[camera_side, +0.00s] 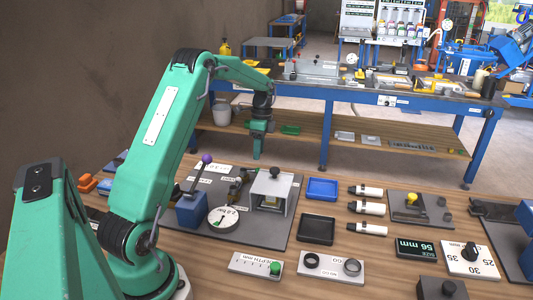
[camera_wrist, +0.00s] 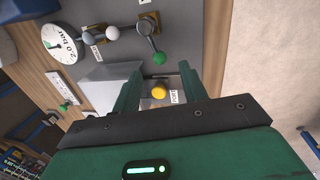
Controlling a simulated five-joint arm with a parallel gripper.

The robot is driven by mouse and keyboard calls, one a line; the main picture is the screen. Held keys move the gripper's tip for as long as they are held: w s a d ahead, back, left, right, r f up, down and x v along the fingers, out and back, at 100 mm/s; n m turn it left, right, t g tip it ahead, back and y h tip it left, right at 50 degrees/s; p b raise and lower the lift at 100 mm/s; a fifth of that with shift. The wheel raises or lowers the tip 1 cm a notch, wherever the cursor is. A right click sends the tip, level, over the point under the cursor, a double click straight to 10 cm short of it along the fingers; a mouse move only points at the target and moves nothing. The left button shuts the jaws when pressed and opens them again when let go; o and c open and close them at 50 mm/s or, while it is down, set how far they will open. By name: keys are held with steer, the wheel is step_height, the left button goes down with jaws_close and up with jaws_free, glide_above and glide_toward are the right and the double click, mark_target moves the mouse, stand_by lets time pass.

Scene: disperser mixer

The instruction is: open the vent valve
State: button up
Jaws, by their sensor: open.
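My gripper (camera_side: 257,150) hangs pointing down near the far edge of the grey panel, above the wooden bench. In the wrist view my gripper (camera_wrist: 158,84) is open, with its two green fingers apart. A yellow round knob (camera_wrist: 158,91) shows between the fingers, with a small white label (camera_wrist: 174,97) beside it, too small to read surely. Past the fingertips is a lever with a green ball end (camera_wrist: 159,58). A grey ball (camera_wrist: 89,37) and a white ball (camera_wrist: 113,33) sit on fittings farther left. I cannot tell for sure which is the vent valve.
A round pressure gauge (camera_wrist: 61,43) reading 2.0 bar stands by the fittings; it also shows in the side view (camera_side: 223,217). A purple-topped lever (camera_side: 207,158) rises from a blue block. A grey-topped box (camera_side: 271,188) stands to the right.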

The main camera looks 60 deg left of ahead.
mark_target(251, 171)
steer(key=shift+s+d+f, duration=0.1)
steer(key=shift+d+f, duration=0.05)
steer(key=shift+f, duration=0.8)
steer(key=shift+s+d+f, duration=0.15)
steer(key=shift+f, duration=0.8)
steer(key=shift+s+d+f, duration=0.1)
steer(key=shift+d+f, duration=0.05)
steer(key=shift+f, duration=0.8)
jaws_close()
